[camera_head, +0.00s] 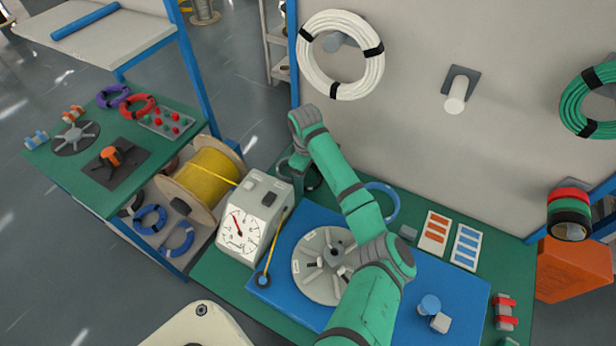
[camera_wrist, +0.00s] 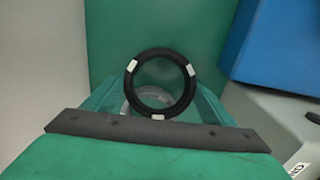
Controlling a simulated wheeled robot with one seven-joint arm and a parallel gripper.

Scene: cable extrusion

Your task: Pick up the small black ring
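The small black ring (camera_wrist: 126,88) has white bands and shows whole in the wrist view, beyond the dark bar on my gripper. Its open middle shows green and some grey. My gripper (camera_wrist: 160,92) shows as green parts on both sides of the ring. I cannot tell whether they touch it or stand just clear of it. In the head view my gripper (camera_head: 302,172) is low near the back wall, just right of the grey gauge box. A dark ring shape (camera_head: 315,178) shows there, partly hidden by my arm.
The gauge box (camera_head: 254,217) stands close on the left. A blue ring (camera_head: 393,203) lies right of my arm near the wall. The blue board (camera_head: 440,290) carries a grey round fixture (camera_head: 310,268). A white coil (camera_head: 318,25) hangs above on the wall.

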